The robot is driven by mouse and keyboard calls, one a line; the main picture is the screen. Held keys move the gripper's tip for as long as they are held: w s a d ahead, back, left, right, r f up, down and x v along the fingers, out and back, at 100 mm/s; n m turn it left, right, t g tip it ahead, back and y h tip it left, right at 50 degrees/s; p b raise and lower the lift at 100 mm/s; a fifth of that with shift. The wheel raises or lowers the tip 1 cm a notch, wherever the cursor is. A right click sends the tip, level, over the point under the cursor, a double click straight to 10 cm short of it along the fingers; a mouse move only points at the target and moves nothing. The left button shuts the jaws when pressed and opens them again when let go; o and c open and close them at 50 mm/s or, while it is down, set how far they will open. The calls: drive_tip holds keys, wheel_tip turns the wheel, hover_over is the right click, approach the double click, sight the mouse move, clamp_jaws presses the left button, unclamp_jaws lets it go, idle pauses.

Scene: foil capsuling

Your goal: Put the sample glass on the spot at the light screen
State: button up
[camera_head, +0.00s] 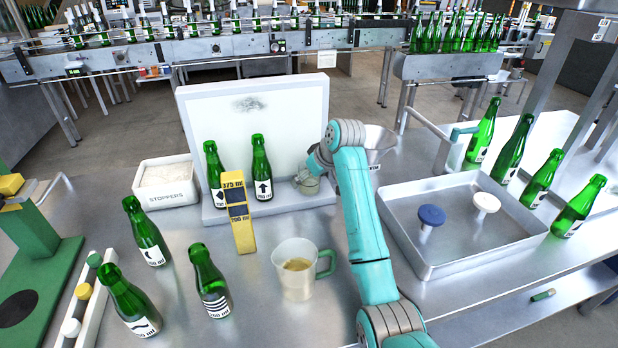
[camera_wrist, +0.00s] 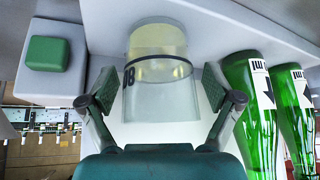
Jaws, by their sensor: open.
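The sample glass (camera_head: 308,185) is a clear cup with a little yellowish liquid, standing on the base ledge of the white light screen (camera_head: 300,115), right of two green bottles. In the wrist view, which is upside down, the glass (camera_wrist: 156,75) shows a black ring line and part of a dark mark. My gripper (camera_wrist: 160,92) is open, with one finger pad on each side of the glass and a visible gap at both sides. In the head view my gripper (camera_head: 303,175) is at the glass, partly hidden by my arm. I cannot make out a marked spot under the glass.
A green square block (camera_wrist: 47,53) is beside the glass in the wrist view. Two bottles (camera_head: 262,168) (camera_head: 214,174) stand on the ledge. A yellow gauge (camera_head: 240,215), a measuring jug (camera_head: 296,270) and a metal tray (camera_head: 455,250) are nearby. A stoppers box (camera_head: 166,197) stands left.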

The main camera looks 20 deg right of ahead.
drive_tip(key=v, duration=1.2)
